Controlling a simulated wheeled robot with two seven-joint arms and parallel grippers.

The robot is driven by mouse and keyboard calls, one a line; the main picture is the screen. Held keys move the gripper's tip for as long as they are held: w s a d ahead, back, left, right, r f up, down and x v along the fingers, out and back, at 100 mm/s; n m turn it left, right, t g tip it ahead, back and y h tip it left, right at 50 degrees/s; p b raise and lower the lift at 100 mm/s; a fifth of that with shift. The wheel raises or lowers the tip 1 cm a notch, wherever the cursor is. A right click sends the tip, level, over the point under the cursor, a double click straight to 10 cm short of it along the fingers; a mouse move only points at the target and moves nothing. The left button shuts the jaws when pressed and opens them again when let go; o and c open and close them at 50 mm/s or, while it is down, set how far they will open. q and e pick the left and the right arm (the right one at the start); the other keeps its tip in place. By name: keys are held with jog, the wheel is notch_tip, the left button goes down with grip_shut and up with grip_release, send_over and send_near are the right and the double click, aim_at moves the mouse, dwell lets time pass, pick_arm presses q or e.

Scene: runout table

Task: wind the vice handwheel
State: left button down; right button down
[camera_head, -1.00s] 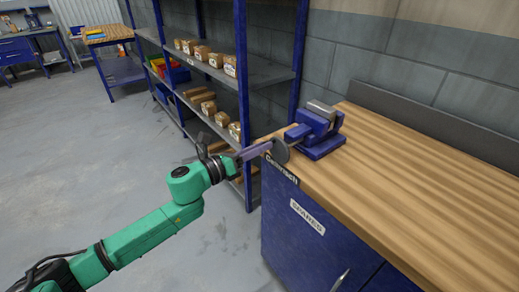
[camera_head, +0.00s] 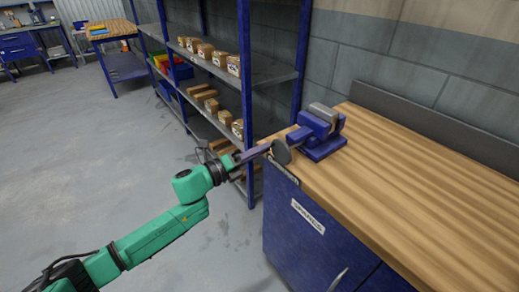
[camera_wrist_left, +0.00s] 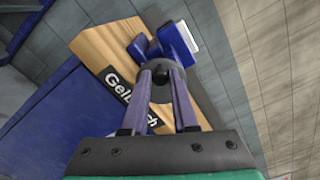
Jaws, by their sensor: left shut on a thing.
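In the left wrist view the two purple-grey fingers (camera_wrist_left: 161,68) come together in front of the grey handwheel (camera_wrist_left: 160,92), with the blue vice (camera_wrist_left: 178,42) behind. The fingers hide part of the wheel, so the exact spot gripped is unclear. My right gripper is out of view.
The wooden bench top (camera_head: 410,190) is clear right of the vice, above a blue cabinet (camera_head: 300,238). A blue-post shelf rack (camera_head: 245,100) with several cardboard boxes stands close behind my left gripper. The grey floor (camera_head: 90,170) is open at left.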

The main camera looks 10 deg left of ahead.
pick_arm(q)
jog(key=n, duration=0.1)
jog(key=f+n+p, duration=0.1)
jog(key=n, duration=0.1)
jog(key=shift+a, duration=0.1)
jog(key=shift+n, duration=0.3)
jog(key=shift+f+n+p, duration=0.2)
jog(key=shift+n+p, duration=0.8)
jog(key=shift+n, duration=0.2)
jog(key=shift+f+n, duration=0.25)
jog(key=shift+n, duration=0.15)
